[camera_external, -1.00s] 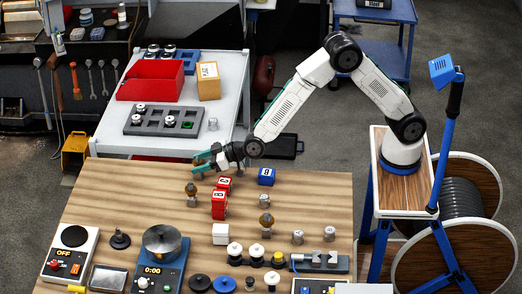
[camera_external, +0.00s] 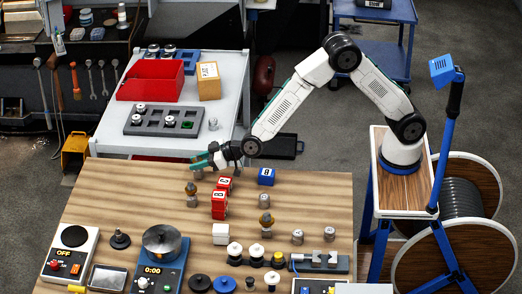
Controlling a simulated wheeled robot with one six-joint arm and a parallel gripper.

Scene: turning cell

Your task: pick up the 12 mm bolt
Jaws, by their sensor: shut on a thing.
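My gripper (camera_external: 198,162), with teal fingers, is above the far left part of the wooden table (camera_external: 125,196). It is shut on a small part. That part is mostly hidden by the fingers, and I cannot read its size or make out its shape. Just below the fingers stands a brass-topped metal piece (camera_external: 191,188), upright on the table. A similar brass-topped piece (camera_external: 265,219) stands further right. No marking shows which piece is the 12 mm bolt.
Red numbered blocks (camera_external: 219,205) stand just right of and below my gripper, and a blue block (camera_external: 266,176) is further right. A white bench (camera_external: 108,143) behind holds a grey tray (camera_external: 150,130) and a red bin (camera_external: 145,88). Scales and knobs crowd the table's front.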

